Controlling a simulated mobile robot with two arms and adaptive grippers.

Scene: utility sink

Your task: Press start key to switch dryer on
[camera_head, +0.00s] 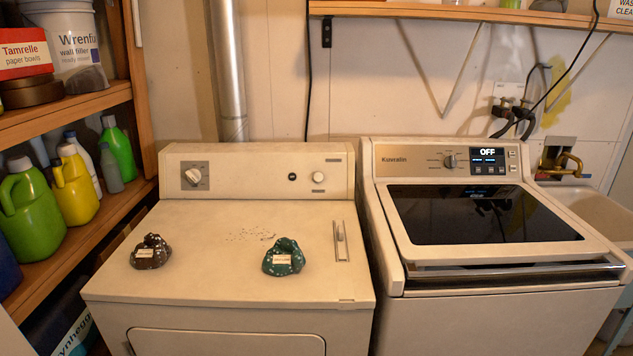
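The dryer appears to be the cream machine (250,318) on the left, with a plain flat top and a door outline low on its front. Its back panel (240,165) carries a large white knob (194,176) on a grey plate at the left. Near the panel's right end are a small dark round button (292,177) and a smaller white knob (318,177). I cannot read which of these is the start key. Neither of my grippers is in view.
A washer (500,320) with a dark glass lid and a display (488,160) reading OFF stands on the right. A brown lump (151,252) and a green lump (284,257) lie on the dryer top. Wooden shelves (60,115) with bottles flank the left; a sink (598,212) the right.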

